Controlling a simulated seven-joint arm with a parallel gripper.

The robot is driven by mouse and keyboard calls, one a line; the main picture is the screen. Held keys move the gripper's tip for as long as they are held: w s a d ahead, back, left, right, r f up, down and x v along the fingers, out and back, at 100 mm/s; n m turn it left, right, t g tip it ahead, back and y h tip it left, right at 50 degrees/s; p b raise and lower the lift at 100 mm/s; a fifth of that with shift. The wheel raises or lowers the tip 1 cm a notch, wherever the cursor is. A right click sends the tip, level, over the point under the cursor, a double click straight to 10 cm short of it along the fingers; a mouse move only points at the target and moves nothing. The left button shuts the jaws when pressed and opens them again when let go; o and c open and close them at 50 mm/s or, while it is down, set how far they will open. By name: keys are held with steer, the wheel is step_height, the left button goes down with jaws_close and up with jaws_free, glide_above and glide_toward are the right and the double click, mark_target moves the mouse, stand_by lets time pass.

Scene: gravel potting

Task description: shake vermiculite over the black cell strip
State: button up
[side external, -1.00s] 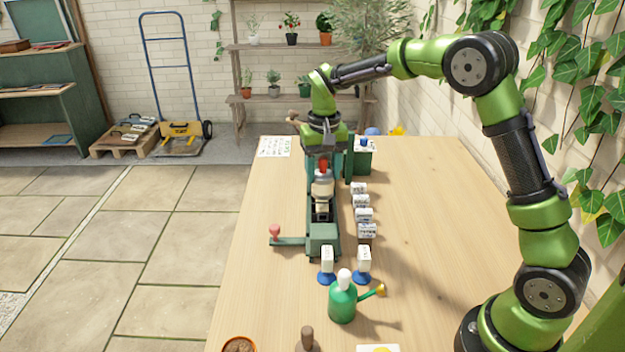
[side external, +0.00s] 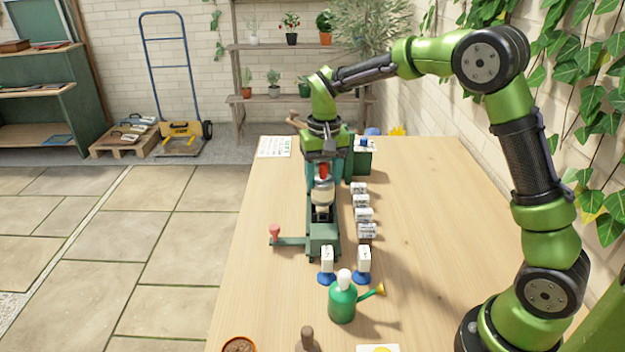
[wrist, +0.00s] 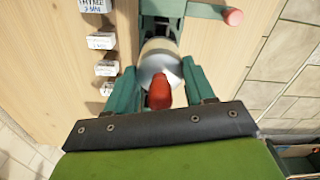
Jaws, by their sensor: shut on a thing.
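My gripper (wrist: 160,86) is shut on a cream and grey shaker with a red top (wrist: 158,95), which sits between its two green fingers. In the side external view the shaker (side external: 322,192) is over a long green fixture (side external: 323,234) on the table, with its red top up near my gripper (side external: 323,165). The shaker looks close to upright there. A dark stretch shows within the fixture below the shaker, but I cannot tell whether it is the black cell strip. No falling vermiculite can be made out.
Several white labelled blocks (side external: 362,214) line the fixture's right side. A side arm with a red knob (side external: 275,231) sticks out left. Two white blocks on blue bases and a green watering can (side external: 342,302) stand in front. The table's right side is clear.

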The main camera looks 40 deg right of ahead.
mark_target(324, 163)
steer(key=shift+r, duration=2.55)
